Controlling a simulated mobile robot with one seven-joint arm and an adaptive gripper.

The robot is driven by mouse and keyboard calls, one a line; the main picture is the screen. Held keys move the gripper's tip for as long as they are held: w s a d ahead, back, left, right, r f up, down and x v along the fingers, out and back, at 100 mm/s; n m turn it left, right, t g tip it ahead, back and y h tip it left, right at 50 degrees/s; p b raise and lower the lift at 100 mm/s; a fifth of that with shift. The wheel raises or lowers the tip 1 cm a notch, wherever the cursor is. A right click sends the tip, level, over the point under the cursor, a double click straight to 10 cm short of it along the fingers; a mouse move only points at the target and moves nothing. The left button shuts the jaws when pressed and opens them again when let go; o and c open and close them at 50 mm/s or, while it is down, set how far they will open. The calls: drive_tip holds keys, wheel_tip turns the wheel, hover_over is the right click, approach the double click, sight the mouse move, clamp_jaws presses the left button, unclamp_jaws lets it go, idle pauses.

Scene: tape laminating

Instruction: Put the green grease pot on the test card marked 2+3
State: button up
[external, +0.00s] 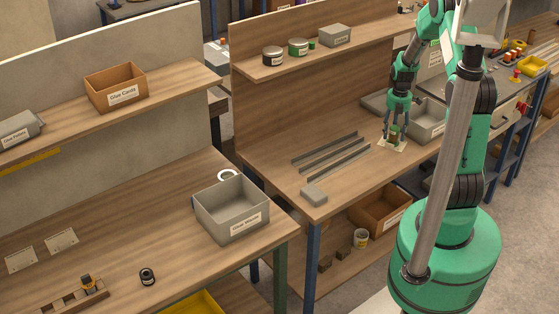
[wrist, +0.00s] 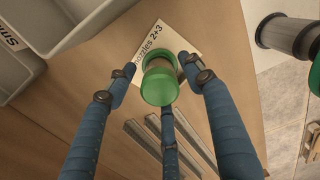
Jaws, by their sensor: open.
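The green grease pot (wrist: 160,86) is in the middle of the wrist view, upright over the white test card marked 2+3 (wrist: 144,49). Its base appears to rest on the card, partly over its lower edge in that view. In the external view the card (external: 383,145) lies on the middle bench, with the small pot (external: 394,134) on it, partly hidden by fingers. My gripper (wrist: 160,72) is open, its blue fingers spread around the pot with gaps visible beside it. In the external view my gripper (external: 395,125) points down at the card.
Grey bins (external: 428,122) stand right of the card, close to my gripper. Metal rails (external: 335,154) and a small grey block (external: 314,194) lie to the left.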

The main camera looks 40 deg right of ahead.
sight(394, 128)
wheel_tip(394, 128, up, 12)
drive_tip(key=p, duration=0.2)
idle(0.4)
idle(0.5)
drive_tip(key=s+a+r+m+t, duration=0.3)
drive_tip(key=a+r+m, duration=0.6)
drive_tip(key=a+r, duration=0.95)
drive_tip(key=s+a+r+m+t, duration=0.1)
drive_tip(key=s+a+r+m, duration=0.3)
drive_tip(key=s+a, duration=0.3)
drive_tip(key=s+a+r+m+t, duration=0.1)
drive_tip(key=s+a+r+m, duration=0.4)
drive_tip(key=s, duration=0.6)
drive_tip(key=shift+s+a+r+m+t, duration=0.2)
drive_tip(key=shift+a+m+t, duration=0.1)
drive_tip(key=shift+a+m, duration=0.9)
